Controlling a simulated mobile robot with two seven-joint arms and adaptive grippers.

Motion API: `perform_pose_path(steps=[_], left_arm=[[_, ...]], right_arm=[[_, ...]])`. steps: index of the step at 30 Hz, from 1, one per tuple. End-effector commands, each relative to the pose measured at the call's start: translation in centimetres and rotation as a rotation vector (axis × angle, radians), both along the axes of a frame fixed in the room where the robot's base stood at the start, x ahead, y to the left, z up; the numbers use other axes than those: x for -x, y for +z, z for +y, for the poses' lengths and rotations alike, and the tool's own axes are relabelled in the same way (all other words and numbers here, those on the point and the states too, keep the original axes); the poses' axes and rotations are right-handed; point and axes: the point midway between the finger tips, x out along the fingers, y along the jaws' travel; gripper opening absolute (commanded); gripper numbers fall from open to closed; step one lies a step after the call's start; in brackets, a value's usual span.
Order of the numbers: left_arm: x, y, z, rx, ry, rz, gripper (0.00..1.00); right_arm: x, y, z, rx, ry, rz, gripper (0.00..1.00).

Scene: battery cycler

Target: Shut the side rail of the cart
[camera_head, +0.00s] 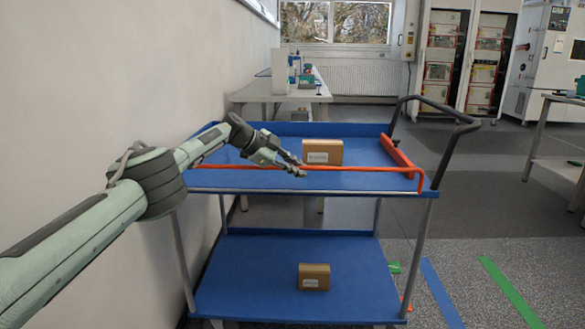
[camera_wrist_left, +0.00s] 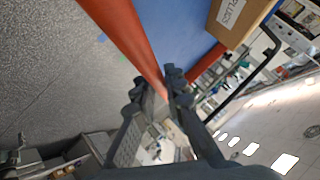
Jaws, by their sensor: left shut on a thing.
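The blue cart (camera_head: 235,180) has an upper and a lower shelf. Its orange side rail (camera_head: 365,169) runs along the near long side of the upper shelf, a little above the edge, and bends down at the right corner. My left gripper (camera_head: 299,170) reaches in from the left and is shut on the rail near its middle. In the left wrist view the orange rail (camera_wrist_left: 122,32) runs down between the fingertips (camera_wrist_left: 157,88). The fingers hide the part of the rail they hold. My right gripper is not in view.
A brown box (camera_head: 322,152) stands on the upper shelf behind the rail, another (camera_head: 314,277) on the lower shelf. A thick orange bar (camera_head: 397,152) lies at the right end. The dark handle (camera_head: 452,135) rises there. A wall is close on the left; floor at right is open.

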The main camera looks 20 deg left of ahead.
Motion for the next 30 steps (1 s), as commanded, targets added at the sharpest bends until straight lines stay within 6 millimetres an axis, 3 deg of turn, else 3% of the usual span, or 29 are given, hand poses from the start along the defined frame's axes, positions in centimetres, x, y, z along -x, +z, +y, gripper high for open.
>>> perform_pose_path(steps=[13, 14, 19, 30], left_arm=[[-0.1, 0.13, -0.13, 0.001, 0.003, 0.0, 0.0], [-0.1, 0.14, -0.12, 0.001, 0.003, 0.0, 0.12], [-0.09, 0.1, -0.12, 0.001, 0.002, 0.001, 0.33], [0.01, 0.15, 0.13, 0.0, 0.002, 0.002, 0.33]], right_arm=[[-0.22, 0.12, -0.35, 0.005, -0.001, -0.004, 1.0], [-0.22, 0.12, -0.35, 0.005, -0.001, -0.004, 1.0], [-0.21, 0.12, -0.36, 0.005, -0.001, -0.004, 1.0], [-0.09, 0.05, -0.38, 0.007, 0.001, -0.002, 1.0]])
